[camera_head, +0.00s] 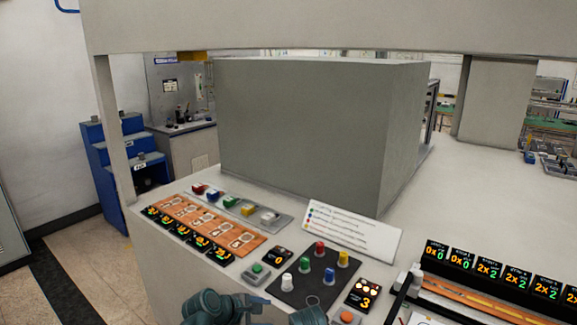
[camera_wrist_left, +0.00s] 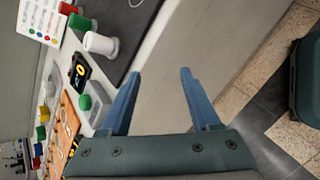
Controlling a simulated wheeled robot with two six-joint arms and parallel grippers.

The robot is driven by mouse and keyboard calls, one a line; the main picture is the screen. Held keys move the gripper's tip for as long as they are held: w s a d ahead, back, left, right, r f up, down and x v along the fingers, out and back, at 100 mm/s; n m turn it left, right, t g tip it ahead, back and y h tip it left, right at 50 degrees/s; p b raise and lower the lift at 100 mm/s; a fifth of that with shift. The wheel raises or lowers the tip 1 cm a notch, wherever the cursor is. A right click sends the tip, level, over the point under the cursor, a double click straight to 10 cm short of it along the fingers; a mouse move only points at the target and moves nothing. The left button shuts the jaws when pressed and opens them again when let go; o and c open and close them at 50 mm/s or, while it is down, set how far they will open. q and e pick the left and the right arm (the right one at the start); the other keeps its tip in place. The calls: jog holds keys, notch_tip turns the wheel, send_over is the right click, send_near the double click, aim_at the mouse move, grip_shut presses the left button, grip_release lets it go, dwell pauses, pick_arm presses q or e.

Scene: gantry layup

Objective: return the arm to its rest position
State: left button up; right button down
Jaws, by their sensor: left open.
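My left gripper (camera_wrist_left: 161,72) is open in the left wrist view, its two blue fingers apart with nothing between them. The fingers reach over the pale table's edge, beside the white knob (camera_wrist_left: 100,43) and the green button (camera_wrist_left: 86,102), and do not appear to touch them. In the head view, teal parts of my own arm (camera_head: 205,306) show at the bottom edge, in front of the control panel. The fingers are hard to make out there. My right gripper cannot be made out in either view.
A dark pad (camera_head: 309,282) carries several coloured knobs. An orange strip (camera_head: 200,222) with small displays lies left of it, and a sign (camera_head: 352,230) stands behind. A large grey box (camera_head: 300,130) stands further back.

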pick_arm(q)
jog(key=s+a+f+m+g+y, duration=0.65)
jog(key=s+a+m, duration=0.3)
jog(key=m, duration=0.85)
jog(key=s+d+m+y+p, duration=0.1)
jog(key=s+d+m, duration=0.2)
jog(key=s+d, duration=0.3)
jog(key=d+r, duration=0.1)
jog(key=d, duration=0.3)
jog(key=shift+d+y, duration=0.15)
jog(key=shift+y, duration=0.2)
